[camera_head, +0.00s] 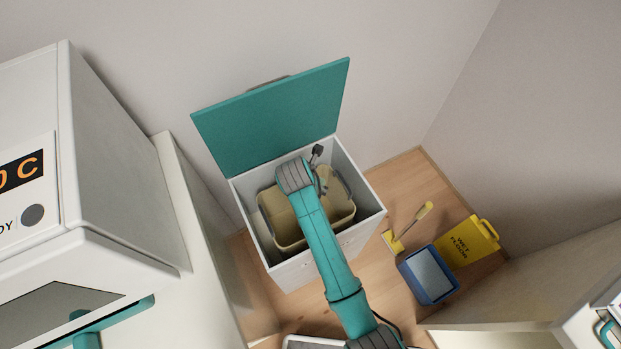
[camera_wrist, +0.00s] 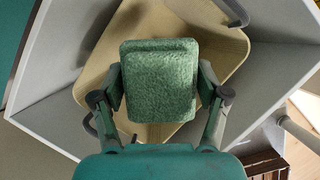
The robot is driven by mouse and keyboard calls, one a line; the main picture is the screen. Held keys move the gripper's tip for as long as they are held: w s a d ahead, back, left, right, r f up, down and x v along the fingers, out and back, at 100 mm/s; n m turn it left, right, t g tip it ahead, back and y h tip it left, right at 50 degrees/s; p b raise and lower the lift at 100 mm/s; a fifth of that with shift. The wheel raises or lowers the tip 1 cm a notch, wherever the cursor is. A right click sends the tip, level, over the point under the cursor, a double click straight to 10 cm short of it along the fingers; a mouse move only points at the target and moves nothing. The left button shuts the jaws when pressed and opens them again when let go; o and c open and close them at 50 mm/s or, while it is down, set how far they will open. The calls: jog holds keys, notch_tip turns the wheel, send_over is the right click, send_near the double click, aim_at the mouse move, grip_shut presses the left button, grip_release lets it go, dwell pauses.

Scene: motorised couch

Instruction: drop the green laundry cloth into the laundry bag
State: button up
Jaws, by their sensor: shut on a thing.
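My gripper (camera_wrist: 160,88) is shut on the green laundry cloth (camera_wrist: 158,70), a thick, fuzzy folded block held between the two fingers in the wrist view. Below the cloth is the laundry bag, a beige open-topped container (camera_wrist: 222,45) with dark handles. The cloth is over the bag's opening; its exact height above the bag is hard to tell. In the head view the laundry bag (camera_head: 286,233) sits inside a white box, and my arm covers part of it. The cloth and most of my gripper are hidden there.
The white box (camera_head: 300,272) has its teal lid (camera_head: 270,115) standing open at the back. To its right on the wooden floor are a yellow-handled brush (camera_head: 409,228), a blue bucket (camera_head: 430,275) and a yellow wet-floor sign (camera_head: 466,242). A white cabinet (camera_head: 115,165) stands at left.

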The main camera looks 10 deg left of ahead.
jog(key=shift+f, duration=1.95)
jog(key=o, duration=1.2)
jog(key=shift+r, duration=0.15)
jog(key=v, duration=1.2)
